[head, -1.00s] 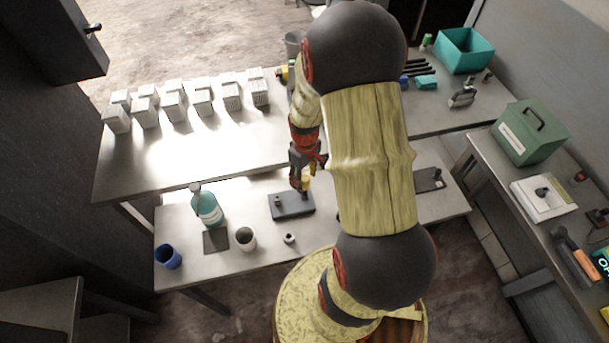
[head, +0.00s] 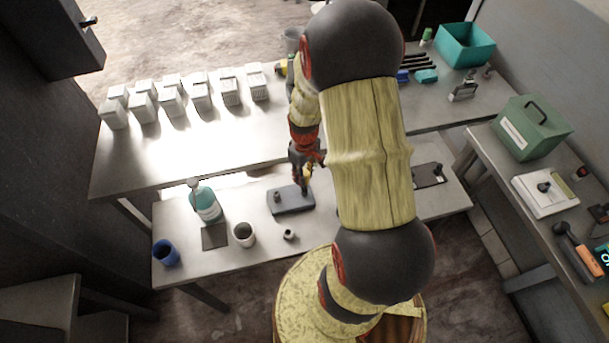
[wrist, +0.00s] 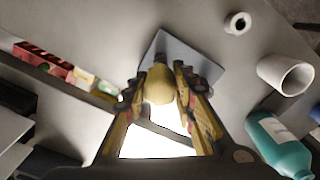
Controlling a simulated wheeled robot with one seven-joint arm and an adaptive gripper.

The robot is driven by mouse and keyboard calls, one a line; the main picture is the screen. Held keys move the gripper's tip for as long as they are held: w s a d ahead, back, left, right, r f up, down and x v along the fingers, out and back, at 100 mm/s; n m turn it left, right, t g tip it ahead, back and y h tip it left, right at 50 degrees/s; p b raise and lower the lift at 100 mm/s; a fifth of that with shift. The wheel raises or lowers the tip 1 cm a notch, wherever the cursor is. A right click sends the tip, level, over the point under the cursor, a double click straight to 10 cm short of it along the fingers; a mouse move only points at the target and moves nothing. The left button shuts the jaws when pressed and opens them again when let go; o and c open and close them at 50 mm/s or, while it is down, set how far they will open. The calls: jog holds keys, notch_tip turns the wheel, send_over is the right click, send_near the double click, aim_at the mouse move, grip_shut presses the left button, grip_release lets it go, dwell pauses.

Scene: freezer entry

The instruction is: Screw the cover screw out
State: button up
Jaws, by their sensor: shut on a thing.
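A flat blue-grey block (head: 290,206) lies on the near bench, with a small dark knob on its left part and a dark upright post under my gripper. My gripper (head: 306,178) is above the block's right part, pointing down. In the wrist view, its fingers (wrist: 157,84) are shut on a rounded yellow handle (wrist: 158,90). Beyond the handle a dark end reaches toward the block (wrist: 200,52). The cover screw itself cannot be made out; the handle and fingers hide that spot.
On the near bench stand a teal bottle (head: 205,204), a white cup (head: 244,235), a small ring-like part (head: 289,235) and a blue cup (head: 166,253). A dark flat device (head: 428,176) lies to the right. Several white cartons (head: 200,95) stand on the bench behind.

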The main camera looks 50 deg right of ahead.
grip_shut()
jog(key=shift+r, duration=0.15)
jog(key=shift+r+p, duration=2.15)
jog(key=shift+r, duration=0.75)
